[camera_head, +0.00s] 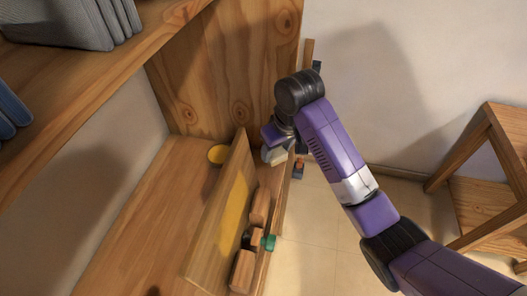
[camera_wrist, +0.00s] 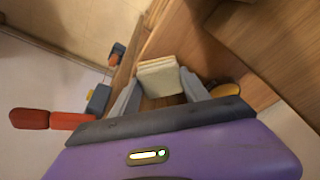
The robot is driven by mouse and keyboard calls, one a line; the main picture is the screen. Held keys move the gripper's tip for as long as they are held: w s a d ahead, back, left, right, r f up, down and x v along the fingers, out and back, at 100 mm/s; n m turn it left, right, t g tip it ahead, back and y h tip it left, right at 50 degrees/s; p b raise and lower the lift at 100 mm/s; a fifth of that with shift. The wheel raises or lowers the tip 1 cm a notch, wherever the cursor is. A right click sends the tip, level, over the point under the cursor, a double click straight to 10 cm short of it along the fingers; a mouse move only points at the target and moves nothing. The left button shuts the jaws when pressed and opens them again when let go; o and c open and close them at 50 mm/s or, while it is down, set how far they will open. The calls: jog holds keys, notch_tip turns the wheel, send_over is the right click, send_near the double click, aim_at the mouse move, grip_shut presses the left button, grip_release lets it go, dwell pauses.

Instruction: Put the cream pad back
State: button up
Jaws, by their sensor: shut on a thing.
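The cream pad (camera_wrist: 160,76) is a pale, thick square block between the two grey fingers of my gripper (camera_wrist: 161,90) in the wrist view. My gripper is shut on it. In the head view my gripper (camera_head: 274,146) is at the far end of the wooden shelf unit, beside the upright yellow-faced board, and the pale pad (camera_head: 275,156) shows just under it. I cannot tell whether the pad touches the wood.
Wooden blocks (camera_head: 260,207) and a green piece (camera_head: 268,242) sit along the board (camera_head: 234,205). A yellow round thing (camera_head: 218,154) lies behind it. An upper shelf (camera_head: 120,55) overhangs at left. A wooden stool (camera_head: 490,150) stands at right.

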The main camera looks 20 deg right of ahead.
jog(key=w+a, duration=0.2)
jog(key=shift+w+a, duration=0.3)
jog(key=shift+f+p, duration=0.5)
jog(key=shift+f, duration=1.25)
jog(key=o, duration=1.2)
jog(key=shift+f, duration=0.15)
jog(key=v, duration=1.1)
jog(key=shift+r, duration=0.4)
jog(key=shift+s+r+p, duration=0.1)
jog(key=shift+r+p, duration=0.15)
jog(key=shift+p, duration=0.05)
